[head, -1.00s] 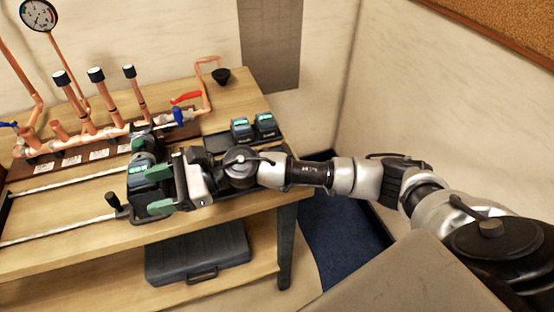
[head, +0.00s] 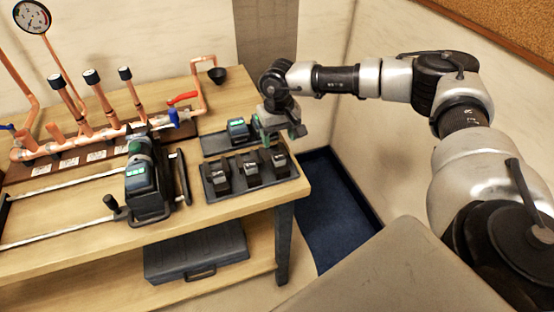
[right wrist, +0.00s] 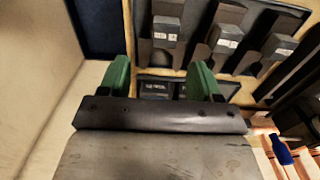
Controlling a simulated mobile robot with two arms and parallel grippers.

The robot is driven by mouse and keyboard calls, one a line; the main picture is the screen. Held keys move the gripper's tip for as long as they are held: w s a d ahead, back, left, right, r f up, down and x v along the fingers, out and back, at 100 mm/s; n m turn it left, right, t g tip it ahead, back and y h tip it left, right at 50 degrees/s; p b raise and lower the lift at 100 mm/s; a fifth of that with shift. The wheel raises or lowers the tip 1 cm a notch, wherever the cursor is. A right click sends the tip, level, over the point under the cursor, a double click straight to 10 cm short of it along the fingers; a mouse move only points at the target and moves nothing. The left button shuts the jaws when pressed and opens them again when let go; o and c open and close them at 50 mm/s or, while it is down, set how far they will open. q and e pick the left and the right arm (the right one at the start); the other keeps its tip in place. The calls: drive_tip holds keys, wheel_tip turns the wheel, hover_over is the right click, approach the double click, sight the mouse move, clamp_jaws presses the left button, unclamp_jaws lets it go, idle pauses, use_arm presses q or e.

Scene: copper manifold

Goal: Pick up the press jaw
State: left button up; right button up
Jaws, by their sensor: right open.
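Three dark press jaws with small pale labels stand in a black tray (head: 232,191) at the table's front right: a left jaw (head: 218,175), a middle jaw (head: 249,170) and a right jaw (head: 280,162). Which one the task means I cannot tell. My right gripper (head: 264,135) is open and empty, above and behind the jaws. In the right wrist view its green fingers (right wrist: 161,80) are apart, and the jaws show beyond them, the nearest a jaw (right wrist: 165,30) at the upper middle. My left gripper is not in view.
A battery (head: 238,129) sits in a second tray (head: 212,145) behind, partly hidden by my right gripper. A dark press tool (head: 147,190) with a green display stands left of the jaws. The copper manifold (head: 85,133) runs along the table's back. A case (head: 197,252) lies below.

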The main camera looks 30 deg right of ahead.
sight(277, 153)
drive_tip(key=f, duration=0.2)
drive_tip(key=f+p, duration=0.2)
drive_tip(key=f, duration=0.1)
drive_tip(key=shift+s+a+f, duration=0.1)
drive_tip(key=shift+a+f, duration=0.2)
drive_tip(key=shift+f, duration=0.2)
drive_tip(key=c, duration=0.9)
drive_tip(key=shift+r, duration=0.1)
drive_tip(key=shift+c, duration=0.6)
